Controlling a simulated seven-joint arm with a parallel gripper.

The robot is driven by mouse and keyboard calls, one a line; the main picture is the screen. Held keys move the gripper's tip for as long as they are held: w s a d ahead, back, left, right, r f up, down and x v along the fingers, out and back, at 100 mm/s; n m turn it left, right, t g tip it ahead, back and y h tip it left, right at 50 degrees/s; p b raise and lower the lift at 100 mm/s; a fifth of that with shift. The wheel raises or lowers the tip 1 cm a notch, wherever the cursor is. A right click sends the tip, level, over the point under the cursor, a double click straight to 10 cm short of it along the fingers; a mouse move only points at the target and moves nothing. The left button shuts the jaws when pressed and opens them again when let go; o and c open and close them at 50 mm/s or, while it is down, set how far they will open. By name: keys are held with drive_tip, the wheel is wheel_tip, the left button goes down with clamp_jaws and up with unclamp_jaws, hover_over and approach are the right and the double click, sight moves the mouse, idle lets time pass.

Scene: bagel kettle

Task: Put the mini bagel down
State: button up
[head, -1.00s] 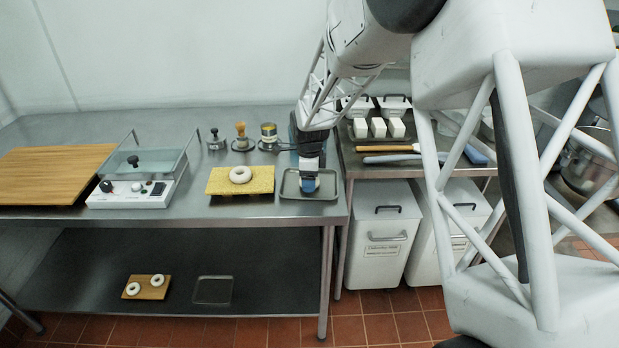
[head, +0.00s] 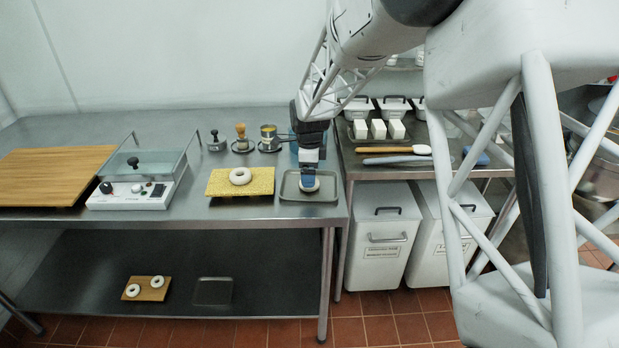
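A pale, round mini bagel (head: 311,186) shows at the lower end of my gripper (head: 308,178), over the grey tray (head: 328,193) at the table's right end. The blue fingertips are at the bagel and hide part of it. I cannot tell whether the bagel rests on the tray or hangs just above it. The fingers are too small in view to tell whether they are shut on it. Another white bagel (head: 240,176) lies on a yellow mat (head: 222,187) left of the tray.
A white appliance (head: 131,199) with a clear lid and a wooden board (head: 45,172) stand further left. Small pots and a brush (head: 241,134) stand behind the mat. On the lower shelf, two bagels lie on a small board (head: 152,294). White bins (head: 383,240) stand at right.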

wheel_tip(320, 180, up, 9)
idle(0.4)
drive_tip(key=shift+s+d, duration=0.1)
idle(0.7)
drive_tip(key=s+d+r+n, duration=0.3)
drive_tip(key=s, duration=0.4)
drive_tip(key=s+d+r+n+t, duration=0.1)
drive_tip(key=s+d+r+n, duration=0.25)
drive_tip(key=s, duration=0.35)
drive_tip(key=s+d+r+n, duration=0.3)
drive_tip(key=s+d, duration=0.1)
drive_tip(key=s, duration=0.3)
drive_tip(key=s+d+n, duration=0.2)
drive_tip(key=s+n, duration=0.2)
drive_tip(key=s, duration=0.7)
drive_tip(key=s+d+f+n+t, duration=0.1)
drive_tip(key=s+d+n, duration=0.2)
drive_tip(key=s, duration=0.8)
drive_tip(key=shift+s+d+f+n+t, duration=0.2)
drive_tip(key=shift+s+f+n+t, duration=0.1)
drive_tip(key=shift+n, duration=0.95)
